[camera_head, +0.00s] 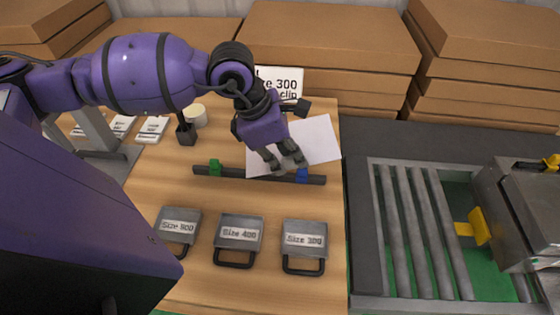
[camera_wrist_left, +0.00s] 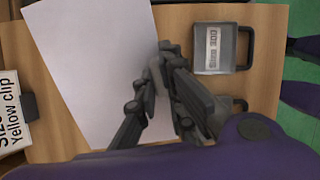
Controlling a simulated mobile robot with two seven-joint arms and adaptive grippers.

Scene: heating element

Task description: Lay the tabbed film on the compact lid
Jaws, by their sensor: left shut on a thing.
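The film, a plain white sheet (camera_head: 322,140), is pinched at its near edge by my left gripper (camera_head: 284,161). It appears raised over the table and fills much of the wrist view (camera_wrist_left: 95,60). The fingers hide the tab and the exact grip point. Three grey plates with dark handles lie along the front of the table, labelled Size 500 (camera_head: 178,225), Size 400 (camera_head: 239,233) and Size 300 (camera_head: 304,240). The Size 300 plate, the rightmost, also shows in the wrist view (camera_wrist_left: 212,48). My left gripper is behind it, apart from it. My right gripper is out of view.
A dark bar (camera_head: 240,174) with a green clip (camera_head: 214,166) and a blue clip (camera_head: 302,175) lies below the gripper. A sign (camera_wrist_left: 10,110) reads "Yellow clip". A roller conveyor (camera_head: 410,235) stands right of the table; cardboard boxes (camera_head: 320,40) stand behind.

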